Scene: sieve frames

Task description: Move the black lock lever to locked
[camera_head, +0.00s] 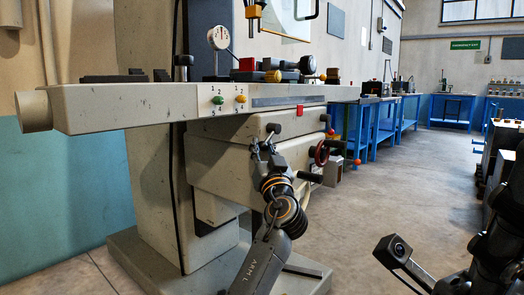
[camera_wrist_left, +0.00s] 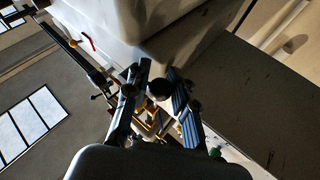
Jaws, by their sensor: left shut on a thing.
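The black lock lever (camera_head: 273,128) shows as a dark knob on the side of the grey machine body, just under the long table. My left gripper (camera_head: 263,147) is up against the machine there, its fingers closed around the lever. In the left wrist view the round black knob (camera_wrist_left: 159,90) sits between the two fingers of my left gripper (camera_wrist_left: 158,98). The lever's shaft is mostly hidden by the fingers, so its exact angle cannot be told. Part of my right arm (camera_head: 495,235) shows at the lower right, but its fingers are out of view.
The machine's long grey table (camera_head: 140,108) overhangs the lever. Blue workbenches (camera_head: 375,130) stand behind. The floor (camera_head: 400,190) on the right is clear.

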